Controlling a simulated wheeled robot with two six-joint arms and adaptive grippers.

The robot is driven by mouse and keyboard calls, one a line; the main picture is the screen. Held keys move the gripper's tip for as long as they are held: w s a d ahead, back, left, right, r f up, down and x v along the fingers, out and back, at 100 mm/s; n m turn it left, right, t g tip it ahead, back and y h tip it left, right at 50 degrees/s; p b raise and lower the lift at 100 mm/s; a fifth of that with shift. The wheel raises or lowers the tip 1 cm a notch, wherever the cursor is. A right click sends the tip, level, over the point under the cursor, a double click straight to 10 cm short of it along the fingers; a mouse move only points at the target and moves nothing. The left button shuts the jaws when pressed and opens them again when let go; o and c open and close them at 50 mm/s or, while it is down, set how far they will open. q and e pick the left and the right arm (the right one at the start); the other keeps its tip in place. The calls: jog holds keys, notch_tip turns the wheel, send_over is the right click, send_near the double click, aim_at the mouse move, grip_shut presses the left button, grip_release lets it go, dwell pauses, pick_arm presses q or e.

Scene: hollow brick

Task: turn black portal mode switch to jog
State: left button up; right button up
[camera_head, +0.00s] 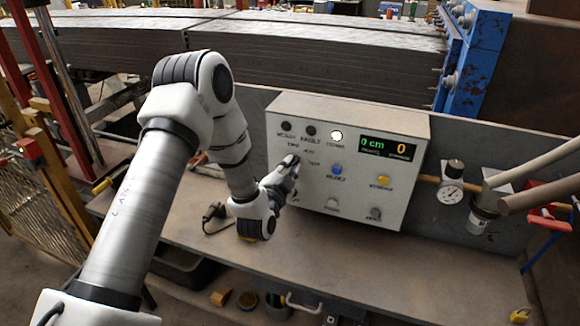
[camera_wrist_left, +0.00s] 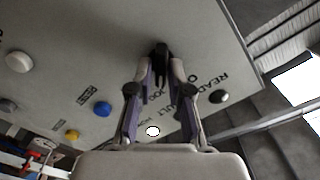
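The portal control box (camera_head: 315,195) is a pale panel on the bench, with lamps, buttons and a lit display. The black mode switch (camera_wrist_left: 160,62) shows in the left wrist view, between my left fingertips. In the head view my left gripper (camera_head: 289,170) is at the panel's left side and hides the switch. In the left wrist view the fingers of my left gripper (camera_wrist_left: 161,74) lie on both sides of the switch and look closed on it. The printed word at the switch's pointed end is not readable. My right gripper is not in view.
The panel also carries a blue button (camera_head: 337,170), a yellow button (camera_head: 384,181) and a lit white lamp (camera_head: 336,135). A pressure gauge (camera_head: 451,194) stands right of the box. A black plug (camera_head: 215,211) lies on the bench at left. The bench front is mostly clear.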

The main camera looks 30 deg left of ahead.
pick_arm(q)
jog(key=shift+o, duration=0.3)
jog(key=v, duration=1.2)
jog(key=shift+d, duration=0.1)
